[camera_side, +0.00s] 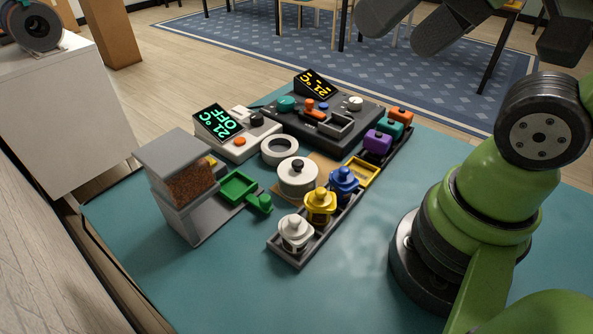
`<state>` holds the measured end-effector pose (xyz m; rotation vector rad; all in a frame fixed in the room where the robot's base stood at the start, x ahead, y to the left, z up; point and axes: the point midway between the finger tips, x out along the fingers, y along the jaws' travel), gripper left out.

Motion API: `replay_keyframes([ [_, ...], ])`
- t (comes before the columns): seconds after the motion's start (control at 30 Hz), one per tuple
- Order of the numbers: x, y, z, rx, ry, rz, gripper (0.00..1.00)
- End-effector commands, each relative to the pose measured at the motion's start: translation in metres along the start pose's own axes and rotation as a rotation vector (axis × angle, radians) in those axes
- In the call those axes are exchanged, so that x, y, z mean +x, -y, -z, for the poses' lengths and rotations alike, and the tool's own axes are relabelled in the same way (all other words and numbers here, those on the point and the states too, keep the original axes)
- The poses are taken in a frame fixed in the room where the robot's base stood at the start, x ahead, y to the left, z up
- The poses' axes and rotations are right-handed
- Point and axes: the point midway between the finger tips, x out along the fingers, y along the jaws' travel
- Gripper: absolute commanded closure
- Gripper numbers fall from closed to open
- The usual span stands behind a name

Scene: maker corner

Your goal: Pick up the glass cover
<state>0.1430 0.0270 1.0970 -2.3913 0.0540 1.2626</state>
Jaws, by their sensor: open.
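I cannot make out a clearly see-through glass cover. The most cover-like thing is a pale round lid with a dark knob (297,166), which sits on a white round pot (298,184) mid-table. A white ring (280,151) lies behind it, apart from it. My gripper (408,27) is at the top right, cut by the picture's edge. Its two dark fingers are apart with nothing seen between them. It is high above the table, well away from the pot.
A grey dispenser with brown granules (188,187) and a green drawer (238,188) stand left. White, yellow and blue bottles stand in a dark rack (300,254) in front. Two display consoles (240,138) (320,118) stand behind. The front mat (215,290) is clear.

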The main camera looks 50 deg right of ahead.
Motion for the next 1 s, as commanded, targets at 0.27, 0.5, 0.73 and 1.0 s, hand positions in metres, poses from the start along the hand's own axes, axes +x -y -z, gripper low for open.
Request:
replay_keyframes([
  [0.27,0.015,0.000,0.013,-0.056,0.054,-0.039,0.00],
  [0.5,0.075,-0.006,0.042,-0.257,0.229,-0.133,0.00],
  [0.73,0.154,-0.023,0.048,-0.473,0.420,-0.180,0.00],
  [1.0,0.230,-0.049,0.026,-0.673,0.602,-0.176,0.00],
])
